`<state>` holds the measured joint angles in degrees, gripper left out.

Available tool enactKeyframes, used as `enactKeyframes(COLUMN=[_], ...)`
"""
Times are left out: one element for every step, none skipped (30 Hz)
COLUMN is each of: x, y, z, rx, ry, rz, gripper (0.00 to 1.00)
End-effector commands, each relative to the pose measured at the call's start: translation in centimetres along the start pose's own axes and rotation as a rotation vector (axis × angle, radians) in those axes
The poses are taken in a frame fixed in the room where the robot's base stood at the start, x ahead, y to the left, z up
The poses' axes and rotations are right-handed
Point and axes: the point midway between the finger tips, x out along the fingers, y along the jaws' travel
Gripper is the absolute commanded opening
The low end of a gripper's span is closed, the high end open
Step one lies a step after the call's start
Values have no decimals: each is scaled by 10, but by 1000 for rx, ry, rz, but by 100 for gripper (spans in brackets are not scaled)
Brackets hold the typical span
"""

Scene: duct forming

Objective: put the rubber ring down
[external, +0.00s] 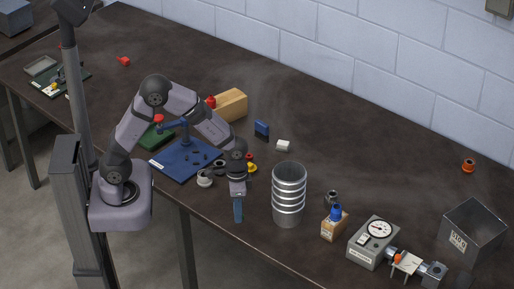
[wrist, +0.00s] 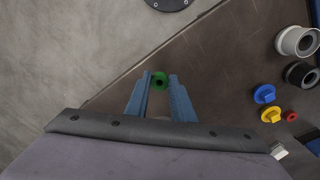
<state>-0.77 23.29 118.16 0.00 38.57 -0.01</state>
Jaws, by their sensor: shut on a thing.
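In the wrist view, a small green ring (wrist: 160,80) with a dark hole, which I take for the rubber ring, sits between the tips of my blue fingers. My gripper (wrist: 160,82) is shut on it. The dark table top (wrist: 215,65) shows behind the ring, close to the table's front edge. In the external view my gripper (external: 238,216) points down near that edge, left of a ribbed metal cylinder. The ring cannot be made out there. I cannot tell how high the ring is above the table.
The ribbed cylinder (external: 288,195) stands right of my gripper. A wooden block with a blue part (external: 334,222) and a gauge box (external: 373,243) stand further right.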

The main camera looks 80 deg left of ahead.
Motion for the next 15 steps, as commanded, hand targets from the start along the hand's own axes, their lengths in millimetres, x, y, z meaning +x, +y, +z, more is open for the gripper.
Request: enactKeyframes(x=[0,-1,-3,-5,-8,-13,-17,-21,-27,-31,-35,-40,-44,-47,-51], y=[-6,-10,-17,-23,-30,-41,-50,-60,-73,-83,-93,-104,-113,-120,-129], z=[0,-1,-2,-3,-4,-6,-7,-7,-6,-4,-2,2,5,9,15], rx=[-16,-27,-46,-62,-82,-111,-134,-159,-195,-221,-247,-280,-305,-325,-353], ry=[1,1,3,4,5,5,6,6,5,4,6,5,5,4,3], rz=[0,0,0,0,0,0,0,-1,-1,-1,-1,-1,-1,-1,0], gripper=[1,1,1,1,1,1,1,1,1,1,1,1,1,1,1])
